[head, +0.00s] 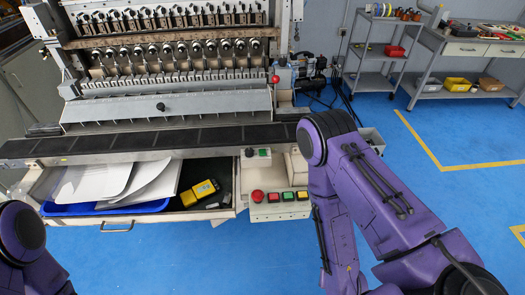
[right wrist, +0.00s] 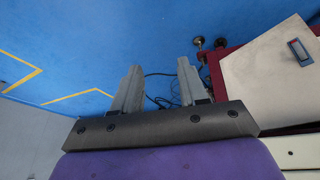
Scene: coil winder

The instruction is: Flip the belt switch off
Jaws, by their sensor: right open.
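A small switch box (head: 256,161) with a green button and a dark knob sits on the front of the coil winder (head: 165,103), below the dark belt (head: 150,140). I cannot tell whether it is the belt switch. In the right wrist view a dark rocker switch (right wrist: 299,52) is set in a pale panel (right wrist: 262,75) at the right; its on or off position is unclear. My right gripper (right wrist: 157,85) is open and empty, apart from and left of that panel. In the head view its fingers are hidden. My left gripper is out of view.
An open drawer (head: 120,226) holds papers and a yellow device (head: 199,193). A panel with a red button (head: 257,196) and coloured buttons is beside it. A shelf cart (head: 370,52) and a workbench (head: 465,45) stand far right. Blue floor there is clear.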

